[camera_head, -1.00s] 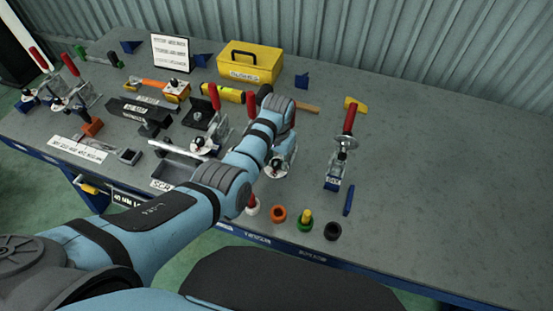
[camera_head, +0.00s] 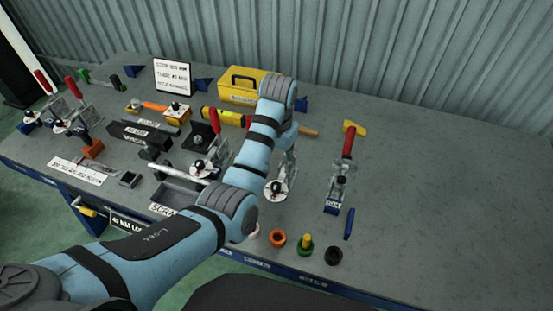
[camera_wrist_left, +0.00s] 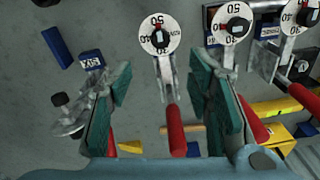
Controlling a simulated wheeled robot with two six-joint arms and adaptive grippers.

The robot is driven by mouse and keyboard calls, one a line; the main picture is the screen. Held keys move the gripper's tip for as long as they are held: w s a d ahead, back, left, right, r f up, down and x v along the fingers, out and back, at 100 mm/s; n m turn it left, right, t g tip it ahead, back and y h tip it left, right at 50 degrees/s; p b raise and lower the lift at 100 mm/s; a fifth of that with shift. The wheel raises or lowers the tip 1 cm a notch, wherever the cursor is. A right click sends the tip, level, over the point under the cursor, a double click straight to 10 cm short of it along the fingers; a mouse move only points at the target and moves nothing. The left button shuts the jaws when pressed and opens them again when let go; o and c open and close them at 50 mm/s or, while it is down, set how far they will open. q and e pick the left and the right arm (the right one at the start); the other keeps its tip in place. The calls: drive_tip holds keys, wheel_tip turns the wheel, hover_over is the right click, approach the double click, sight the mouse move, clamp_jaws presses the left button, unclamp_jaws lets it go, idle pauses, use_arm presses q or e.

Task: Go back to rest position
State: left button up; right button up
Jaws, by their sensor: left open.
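My left arm comes in from the left in the head view and reaches over the middle of the workbench (camera_head: 440,190). Its wrist is above the tools, and the arm mostly hides its gripper there. In the left wrist view my left gripper (camera_wrist_left: 160,68) is open, its two teal fingers wide apart. A clamp with a round white dial (camera_wrist_left: 159,35) and red handle (camera_wrist_left: 175,130) shows between and beyond the fingers. I see nothing held, and cannot tell the distance to the clamp. My right gripper is in neither view.
A red-handled clamp (camera_head: 347,146) stands right of the arm, near a blue bar (camera_head: 349,223). A yellow box (camera_head: 243,82) is behind. The bench's right side is clear.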

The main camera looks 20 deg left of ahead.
use_arm(q)
drive_tip(key=shift+f, duration=0.1)
idle(0.3)
drive_tip(key=s+a+f+n+t, duration=0.1)
drive_tip(key=s+a+f, duration=0.2)
drive_tip(key=s+f, duration=0.25)
drive_tip(key=s+a+f+n, duration=0.1)
drive_tip(key=s+a+f, duration=0.3)
drive_tip(key=s+f, duration=0.15)
drive_tip(key=s+a+t, duration=0.1)
drive_tip(key=s+a, duration=0.1)
drive_tip(key=s, duration=0.7)
drive_tip(key=s+a+t, duration=0.1)
drive_tip(key=s+a, duration=0.1)
drive_tip(key=s, duration=0.8)
wheel_tip(320, 180, down, 24)
drive_tip(key=s+a+g+b, duration=0.2)
drive_tip(key=b, duration=0.2)
drive_tip(key=s+f+b, duration=0.1)
drive_tip(key=s+f, duration=1.2)
drive_tip(key=shift+s+a+g+b, duration=0.2)
drive_tip(key=shift+a+g+b, duration=0.1)
drive_tip(key=shift+a+b, duration=0.1)
